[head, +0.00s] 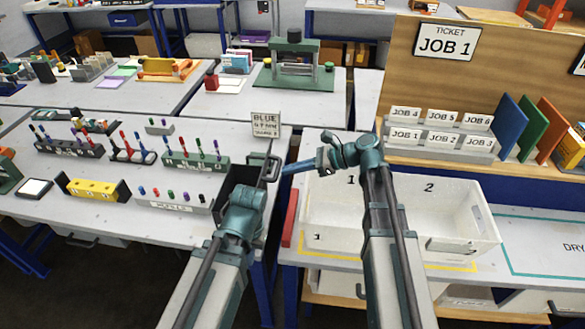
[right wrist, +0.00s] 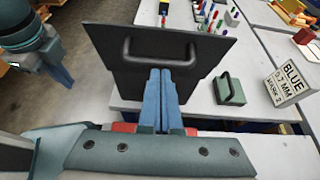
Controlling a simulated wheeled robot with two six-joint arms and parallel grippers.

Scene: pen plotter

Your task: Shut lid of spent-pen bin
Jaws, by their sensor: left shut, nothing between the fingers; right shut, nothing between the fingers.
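The spent-pen bin (head: 236,174) is a dark box at the right edge of the left table in the head view. Its dark lid (right wrist: 108,48) stands up, open, with a bar handle (right wrist: 160,47) on the face toward my right gripper. My right gripper (head: 287,169) is shut and empty at the lid's right side. In the right wrist view its blue fingertips (right wrist: 161,73) overlap the lid just below the handle; I cannot tell whether they touch. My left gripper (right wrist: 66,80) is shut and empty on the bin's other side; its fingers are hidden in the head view.
A small green block with a handle (right wrist: 230,92) and a BLUE sign (head: 266,126) stand near the bin. Several pen racks (head: 197,165) fill the left table. A white tray (head: 335,220) and a red bar (head: 291,218) lie to the right, across a gap.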

